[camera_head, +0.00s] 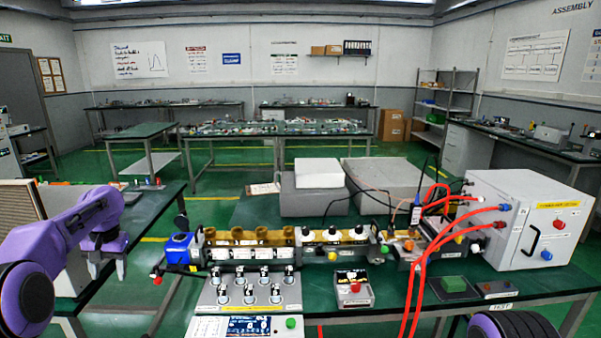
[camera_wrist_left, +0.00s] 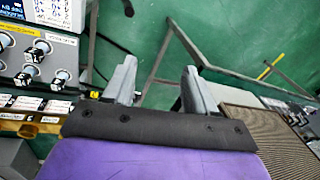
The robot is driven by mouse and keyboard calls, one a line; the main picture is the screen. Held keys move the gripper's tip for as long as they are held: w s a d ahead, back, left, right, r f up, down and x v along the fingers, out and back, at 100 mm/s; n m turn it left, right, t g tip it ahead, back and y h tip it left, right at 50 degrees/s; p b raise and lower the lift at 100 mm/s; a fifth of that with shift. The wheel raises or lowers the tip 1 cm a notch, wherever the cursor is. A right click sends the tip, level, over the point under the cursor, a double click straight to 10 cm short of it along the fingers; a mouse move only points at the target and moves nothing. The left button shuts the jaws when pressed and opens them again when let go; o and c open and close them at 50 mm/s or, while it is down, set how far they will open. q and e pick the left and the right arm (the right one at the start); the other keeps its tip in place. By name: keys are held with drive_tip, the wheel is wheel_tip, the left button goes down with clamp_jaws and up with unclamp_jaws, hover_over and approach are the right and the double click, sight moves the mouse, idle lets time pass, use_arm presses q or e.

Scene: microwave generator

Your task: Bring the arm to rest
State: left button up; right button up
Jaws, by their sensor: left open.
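My left arm (camera_head: 70,232) is purple and comes in from the left in the head view. It is bent, with the hand hanging down at the left of the bench. My left gripper (camera_head: 107,268) points downward with its two grey fingers apart and nothing between them. The left wrist view also shows the open gripper (camera_wrist_left: 160,78), with green floor and a grey table frame beyond the fingers. It is apart from the equipment on the bench. Only a purple and black piece of my right arm (camera_head: 512,324) shows at the bottom right, and its gripper is out of the picture.
A green bench (camera_head: 350,300) holds a row of modules, a blue part (camera_head: 178,248), a switch panel (camera_head: 248,292) and a white cabinet (camera_head: 525,225) with red hoses. A tan ribbed panel (camera_head: 22,205) stands behind my left arm. Floor shows between the benches.

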use_arm(q)
drive_tip(key=w+d+f+n+t+h, duration=0.1)
drive_tip(key=w+d+f+t, duration=0.2)
drive_tip(key=f, duration=0.2)
drive_tip(key=w+d+f+n+t, duration=0.1)
drive_tip(key=w+d+f+t, duration=0.25)
drive_tip(key=f, duration=0.25)
drive_tip(key=s+d+f+n+b, duration=0.1)
drive_tip(key=s+d+f, duration=0.25)
drive_tip(key=f, duration=0.35)
drive_tip(key=s+d+f+n+b, duration=0.1)
drive_tip(key=s+d+f, duration=0.25)
drive_tip(key=f, duration=0.45)
drive_tip(key=s+d+f+g+b, duration=0.1)
drive_tip(key=s+d+f, duration=0.1)
drive_tip(key=s, duration=1.1)
drive_tip(key=s+d+f+g+y+b, duration=0.1)
drive_tip(key=s+d+f, duration=0.2)
drive_tip(key=s, duration=1.1)
drive_tip(key=s+d+f+g+y+b, duration=0.1)
drive_tip(key=s+f, duration=0.5)
drive_tip(key=s, duration=0.8)
drive_tip(key=shift+d+b, duration=0.3)
drive_tip(key=shift+d, duration=0.55)
use_arm(e)
wheel_tip(320, 180, down, 6)
drive_tip(key=shift+s+r, duration=0.1)
drive_tip(key=shift+r, duration=0.05)
